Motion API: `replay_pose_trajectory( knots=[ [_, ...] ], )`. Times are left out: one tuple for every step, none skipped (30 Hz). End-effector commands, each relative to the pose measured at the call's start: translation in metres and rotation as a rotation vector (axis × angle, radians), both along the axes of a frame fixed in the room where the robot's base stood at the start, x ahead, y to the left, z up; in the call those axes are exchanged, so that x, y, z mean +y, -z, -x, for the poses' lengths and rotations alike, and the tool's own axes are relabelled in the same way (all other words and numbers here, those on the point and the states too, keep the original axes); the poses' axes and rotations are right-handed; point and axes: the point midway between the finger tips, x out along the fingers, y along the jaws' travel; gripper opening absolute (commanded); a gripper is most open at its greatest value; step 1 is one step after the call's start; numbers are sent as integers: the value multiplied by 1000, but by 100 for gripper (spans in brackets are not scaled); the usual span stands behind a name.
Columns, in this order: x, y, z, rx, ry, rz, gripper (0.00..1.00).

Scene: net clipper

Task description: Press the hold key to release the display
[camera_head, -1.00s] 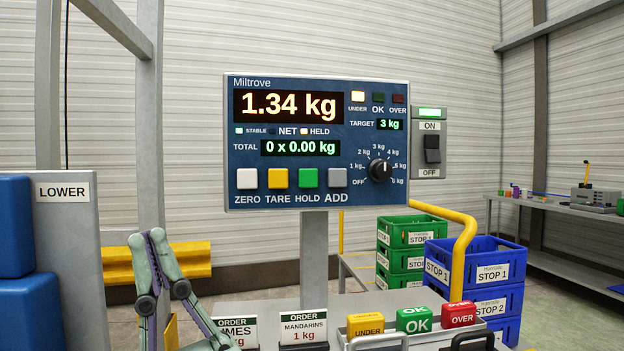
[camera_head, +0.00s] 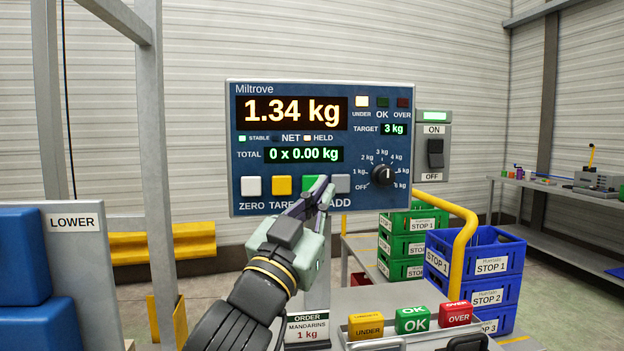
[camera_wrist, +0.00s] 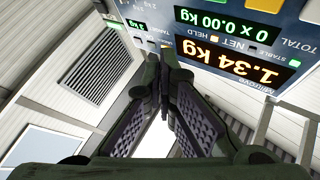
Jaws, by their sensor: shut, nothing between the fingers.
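The Miltrove scale display (camera_head: 245,115) reads 1.34 kg, with total 0 x 0.00 kg. Its HELD lamp (camera_head: 307,138) glows orange and the STABLE lamp is lit green. The green HOLD key (camera_head: 310,183) is in the key row between the orange TARE key (camera_head: 282,185) and the grey ADD key (camera_head: 342,183). My gripper (camera_head: 324,187) is shut and empty, its tips over the right part of the HOLD key. I cannot tell whether they touch it. The HOLD label is hidden. The wrist view shows the closed fingers (camera_wrist: 160,68) below the upside-down display (camera_wrist: 290,45).
The white ZERO key (camera_head: 251,186) and the round dial (camera_head: 384,174) share the panel. An ON/OFF switch (camera_head: 435,153) is to its right. UNDER, OK (camera_head: 412,320) and OVER blocks stand below. A yellow rail (camera_head: 466,230) and blue crates (camera_head: 490,265) are right.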

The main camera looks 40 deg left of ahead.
Motion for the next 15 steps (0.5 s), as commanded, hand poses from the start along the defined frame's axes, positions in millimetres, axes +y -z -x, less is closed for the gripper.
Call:
replay_pose_trajectory(
  knots=[
    [1,1,0,5,-1,3,0],
    [1,2,-1,6,0,4,0],
    [1,2,-1,6,0,4,0],
    [1,2,-1,5,0,4,0],
    [1,2,0,4,0,3,0],
    [1,1,0,4,0,3,0],
    [1,1,0,4,-1,2,0],
    [1,1,0,4,0,2,0],
    [1,1,0,4,0,2,0],
    [1,1,-1,4,0,2,0],
    [2,1,-1,4,0,2,0],
    [3,1,-2,4,0,2,0],
    [4,0,-3,3,0,2,0],
    [5,0,-4,2,0,3,0],
    [8,-1,-7,2,0,3,0]
  ],
)
